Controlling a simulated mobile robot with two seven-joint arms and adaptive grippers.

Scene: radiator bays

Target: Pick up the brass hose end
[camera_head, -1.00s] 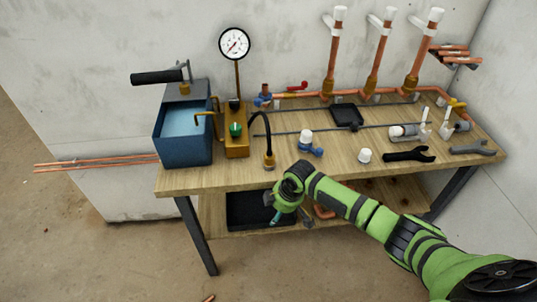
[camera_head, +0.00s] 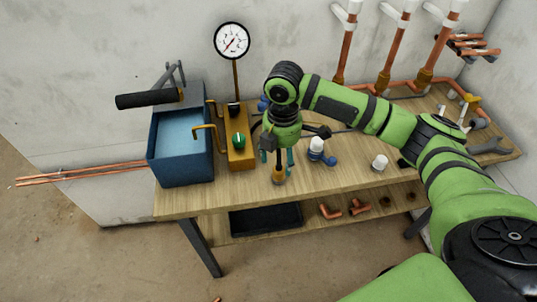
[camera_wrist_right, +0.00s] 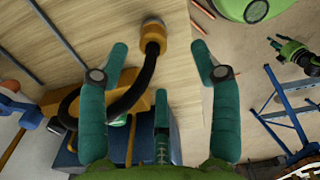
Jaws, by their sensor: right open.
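The brass hose end (camera_head: 278,174) stands near the front edge of the workbench, at the end of a black curved hose. In the right wrist view the brass hose end (camera_wrist_right: 153,38) shows just beyond and between my fingertips. My right gripper (camera_head: 277,158) is above it with its fingers pointing down. Whether any finger touches the brass is not clear. A small green and dark part (camera_wrist_right: 295,52) at the right of the wrist view may be my left gripper, but its fingers are unclear.
A blue water tank (camera_head: 180,160) with a black-handled lever and a yellow pump block (camera_head: 240,152) with a gauge (camera_head: 232,41) stand to the left. A white-capped blue valve (camera_head: 317,150) is close on the right. A white cap (camera_head: 380,163) lies farther right.

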